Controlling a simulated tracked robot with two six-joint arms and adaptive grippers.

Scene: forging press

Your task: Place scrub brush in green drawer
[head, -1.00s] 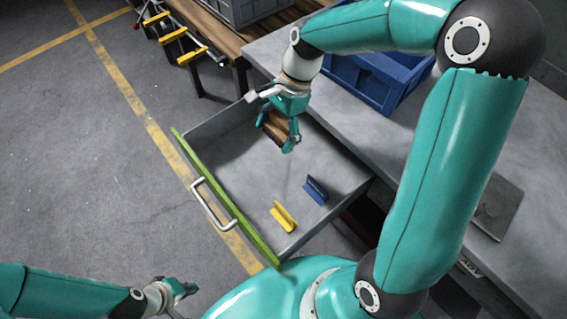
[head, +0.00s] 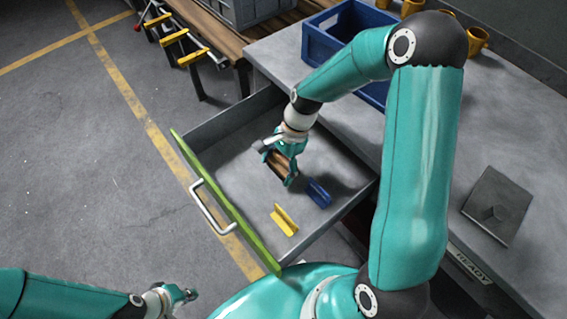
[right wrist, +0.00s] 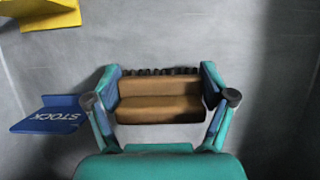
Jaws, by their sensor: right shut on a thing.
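The scrub brush (right wrist: 160,98) has a brown wooden back and dark bristles on its far side. My right gripper (right wrist: 160,90) is shut on it, with a finger at each end. In the head view the brush (head: 279,164) is in my right gripper (head: 280,166), over the inside of the open drawer. The drawer has a green front (head: 225,203) with a pale handle, and a grey floor. I cannot tell whether the brush touches that floor. My left gripper (head: 184,296) is empty at the lower left, away from the drawer; its fingers are too small to judge.
A yellow bracket (head: 284,219) and a blue bracket (head: 318,193) marked STOCK (right wrist: 50,117) lie in the drawer, the blue one close to my right gripper. A blue crate (head: 345,45), mugs (head: 478,40) and a grey plate (head: 498,205) are on the bench.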

